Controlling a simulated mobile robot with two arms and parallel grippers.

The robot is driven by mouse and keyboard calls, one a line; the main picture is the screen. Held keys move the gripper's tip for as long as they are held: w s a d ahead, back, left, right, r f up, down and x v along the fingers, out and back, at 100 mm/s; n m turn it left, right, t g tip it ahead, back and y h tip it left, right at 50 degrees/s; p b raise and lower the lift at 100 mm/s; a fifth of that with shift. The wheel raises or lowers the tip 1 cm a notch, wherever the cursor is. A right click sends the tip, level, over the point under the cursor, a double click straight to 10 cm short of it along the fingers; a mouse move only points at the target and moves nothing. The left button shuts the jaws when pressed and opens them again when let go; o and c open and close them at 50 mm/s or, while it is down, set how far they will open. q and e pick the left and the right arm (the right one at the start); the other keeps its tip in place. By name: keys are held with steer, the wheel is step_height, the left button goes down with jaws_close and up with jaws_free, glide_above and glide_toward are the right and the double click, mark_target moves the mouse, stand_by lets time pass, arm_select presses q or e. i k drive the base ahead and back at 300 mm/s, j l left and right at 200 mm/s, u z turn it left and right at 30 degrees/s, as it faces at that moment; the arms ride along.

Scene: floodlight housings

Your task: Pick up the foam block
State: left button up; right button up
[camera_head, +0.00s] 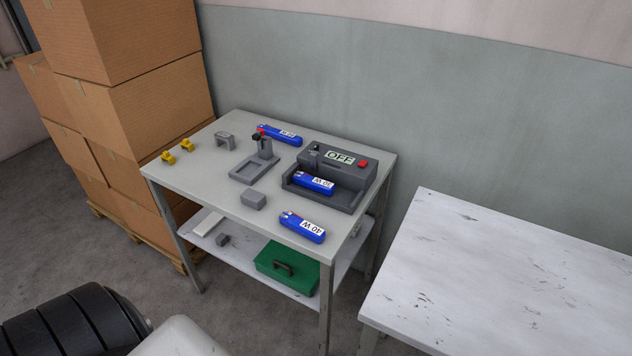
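A small grey block (253,200), which looks like the foam block, lies near the front edge of the grey table (205,190). It sits apart from the things around it. A smaller dark grey block (223,240) lies on the table's lower shelf; from this view I cannot tell for sure which of the two is foam. Neither of my grippers is in view.
On the table stand a grey stand (258,165), a tester reading OFF (340,168), several blue packs (302,227) and yellow pieces (168,158). A green box (287,268) is on the shelf. Stacked cartons (150,110) stand left; a white table (500,280) is right.

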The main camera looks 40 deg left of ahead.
mark_target(254, 199)
steer(key=u, duration=1.55)
steer(key=i+j+z, duration=0.15)
steer(key=z, duration=0.3)
steer(key=i+j+z, duration=0.1)
steer(key=z, duration=0.4)
steer(key=j+z, duration=0.3)
steer(key=z, duration=0.15)
